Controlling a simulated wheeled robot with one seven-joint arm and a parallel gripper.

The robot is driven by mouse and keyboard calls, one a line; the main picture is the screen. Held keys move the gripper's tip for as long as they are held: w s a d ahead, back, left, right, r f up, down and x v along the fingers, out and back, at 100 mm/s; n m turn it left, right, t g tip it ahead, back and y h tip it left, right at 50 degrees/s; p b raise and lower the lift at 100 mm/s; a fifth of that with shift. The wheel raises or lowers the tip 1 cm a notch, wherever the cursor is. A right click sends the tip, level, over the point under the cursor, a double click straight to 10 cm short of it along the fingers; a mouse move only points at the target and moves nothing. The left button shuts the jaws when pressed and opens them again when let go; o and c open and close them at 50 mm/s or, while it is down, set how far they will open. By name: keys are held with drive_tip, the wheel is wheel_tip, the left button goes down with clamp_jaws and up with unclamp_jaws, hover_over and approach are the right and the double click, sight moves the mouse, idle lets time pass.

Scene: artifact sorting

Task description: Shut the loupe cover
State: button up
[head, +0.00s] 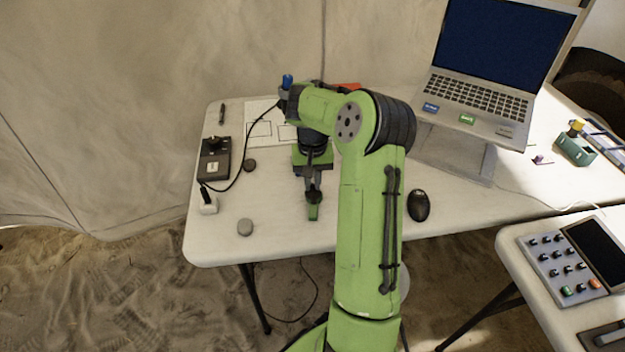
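My gripper (313,211) points down over the middle of the white table, seen from behind my green arm. Its fingers overlap in this view, so I cannot tell whether they are open or shut, or whether they hold anything. I cannot make out a loupe or its cover for certain; it may be hidden behind my gripper or arm.
A black device (214,160) with a knob and a cable stands at the left of the table (275,240). A marked white sheet (262,112) lies behind. A laptop (480,90) on a stand and a black mouse (418,205) are to the right. The front middle is clear.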

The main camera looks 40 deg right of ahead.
drive_tip(key=shift+s+d+m+p, duration=0.2)
drive_tip(key=shift+m+p, duration=0.2)
drive_tip(key=shift+m, duration=0.5)
clamp_jaws()
drive_tip(key=o, duration=0.7)
unclamp_jaws()
drive_tip(key=shift+o, duration=0.2)
wheel_tip(320, 180, up, 16)
drive_tip(key=p, duration=0.6)
drive_tip(key=shift+p, duration=0.3)
drive_tip(key=shift+f, duration=0.1)
